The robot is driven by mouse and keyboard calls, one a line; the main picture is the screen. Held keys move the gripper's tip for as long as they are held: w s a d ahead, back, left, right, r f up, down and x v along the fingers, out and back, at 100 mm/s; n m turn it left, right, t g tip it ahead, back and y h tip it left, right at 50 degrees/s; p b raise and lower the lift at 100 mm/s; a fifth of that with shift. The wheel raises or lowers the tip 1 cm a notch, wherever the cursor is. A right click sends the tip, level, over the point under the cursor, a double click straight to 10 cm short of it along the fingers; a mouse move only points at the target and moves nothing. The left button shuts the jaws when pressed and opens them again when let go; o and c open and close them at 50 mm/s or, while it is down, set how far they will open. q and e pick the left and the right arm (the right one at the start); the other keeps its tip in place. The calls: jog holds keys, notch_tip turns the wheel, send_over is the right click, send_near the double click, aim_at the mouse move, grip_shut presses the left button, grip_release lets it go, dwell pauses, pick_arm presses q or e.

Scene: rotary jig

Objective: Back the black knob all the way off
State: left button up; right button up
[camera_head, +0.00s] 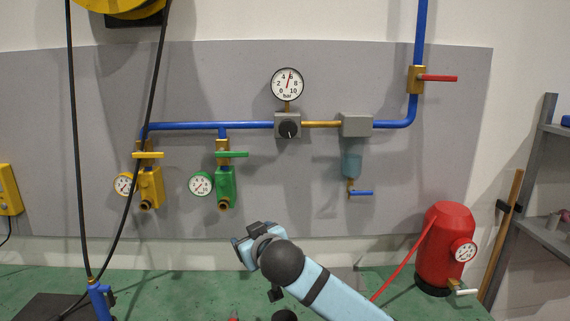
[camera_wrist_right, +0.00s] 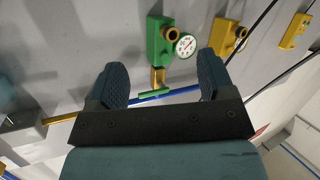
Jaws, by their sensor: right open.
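The black knob (camera_head: 288,129) sits on the front of a grey regulator box (camera_head: 281,119) in the blue pipe line, below a round bar gauge (camera_head: 287,85). A white mark on the knob's face points downward. My right gripper (camera_head: 243,248) is below and a little left of the knob, well apart from it. In the wrist view its two dark fingers (camera_wrist_right: 163,80) are spread with nothing between them. A grey box with a dark part shows at that view's left edge; I cannot tell for sure whether it is the knob. My left gripper is not in view.
A green valve (camera_head: 225,187) with a small gauge and a yellow valve (camera_head: 151,188) hang left of the regulator. A filter bowl (camera_head: 352,165) hangs to its right. A red tank (camera_head: 441,245) stands lower right. The panel directly below the knob is bare.

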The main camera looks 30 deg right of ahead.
jog(key=d+r+m+t+h+b, duration=0.1)
jog(key=d+r+m+h+b, duration=0.15)
jog(key=r, duration=0.75)
jog(key=m+h, duration=0.4)
jog(key=h, duration=0.1)
send_near(288, 128)
jog(key=p+x, duration=0.1)
jog(key=x, duration=0.8)
jog(key=shift+w+d+p, duration=0.1)
jog(key=shift+w+p, duration=0.05)
jog(key=shift+p, duration=0.15)
jog(key=shift+w+d+y, duration=0.25)
jog(key=shift+w+d, duration=0.05)
jog(key=shift+w, duration=0.15)
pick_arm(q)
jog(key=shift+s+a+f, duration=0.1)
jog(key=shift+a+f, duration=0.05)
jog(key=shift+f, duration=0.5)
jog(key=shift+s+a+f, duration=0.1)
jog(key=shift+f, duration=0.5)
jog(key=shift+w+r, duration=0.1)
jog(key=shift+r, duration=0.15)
pick_arm(e)
jog(key=c, duration=0.9)
